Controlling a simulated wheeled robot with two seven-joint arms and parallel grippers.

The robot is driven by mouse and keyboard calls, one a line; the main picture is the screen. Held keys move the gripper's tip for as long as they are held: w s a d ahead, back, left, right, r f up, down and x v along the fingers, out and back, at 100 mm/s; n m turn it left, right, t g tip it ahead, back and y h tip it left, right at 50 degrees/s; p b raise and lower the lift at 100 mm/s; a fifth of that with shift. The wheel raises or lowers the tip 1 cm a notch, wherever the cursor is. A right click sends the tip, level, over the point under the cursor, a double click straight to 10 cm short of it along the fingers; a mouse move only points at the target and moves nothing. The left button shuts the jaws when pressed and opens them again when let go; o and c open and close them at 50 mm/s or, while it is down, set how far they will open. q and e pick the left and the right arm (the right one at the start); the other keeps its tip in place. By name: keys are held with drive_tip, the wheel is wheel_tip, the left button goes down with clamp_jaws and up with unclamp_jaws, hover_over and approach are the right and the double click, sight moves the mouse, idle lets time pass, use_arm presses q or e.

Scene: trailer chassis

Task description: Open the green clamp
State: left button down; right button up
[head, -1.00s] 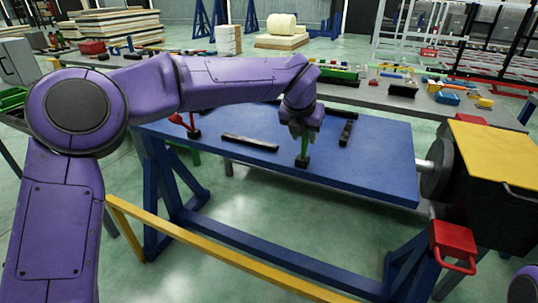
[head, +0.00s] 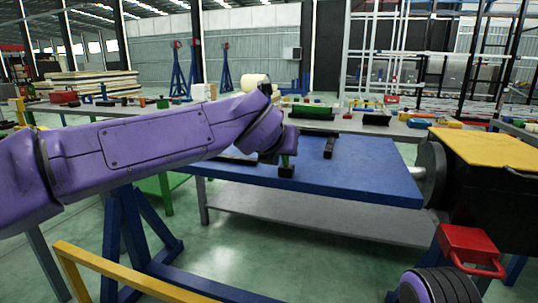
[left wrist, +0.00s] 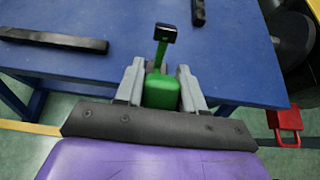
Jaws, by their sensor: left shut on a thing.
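The green clamp (head: 288,160) is at the near edge of the blue table (head: 350,180), with a dark foot at its base. My left gripper (head: 285,148) is at its upper part, and the forearm comes in from the left. In the left wrist view, the clamp (left wrist: 160,91) sits between the two grey fingers of my left gripper (left wrist: 158,82), which is shut on it. Its thinner green arm runs away from the fingers to a black tip. The clamp's upper part is hidden by the gripper in the head view. My right gripper is out of view.
Black bars lie on the blue table, one at the back right (head: 330,146). A black machine with a yellow top (head: 485,147) stands at the right, with a red box (head: 467,240) below. A yellow rail (head: 150,280) crosses the front. A cluttered grey bench is behind.

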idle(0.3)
use_arm(q)
drive_tip(key=c, duration=0.8)
unclamp_jaws()
drive_tip(key=shift+o, duration=0.2)
drive_tip(key=shift+s, duration=0.15)
drive_tip(key=v, duration=1)
drive_tip(key=shift+s+b, duration=0.15)
drive_tip(key=shift+b, duration=0.15)
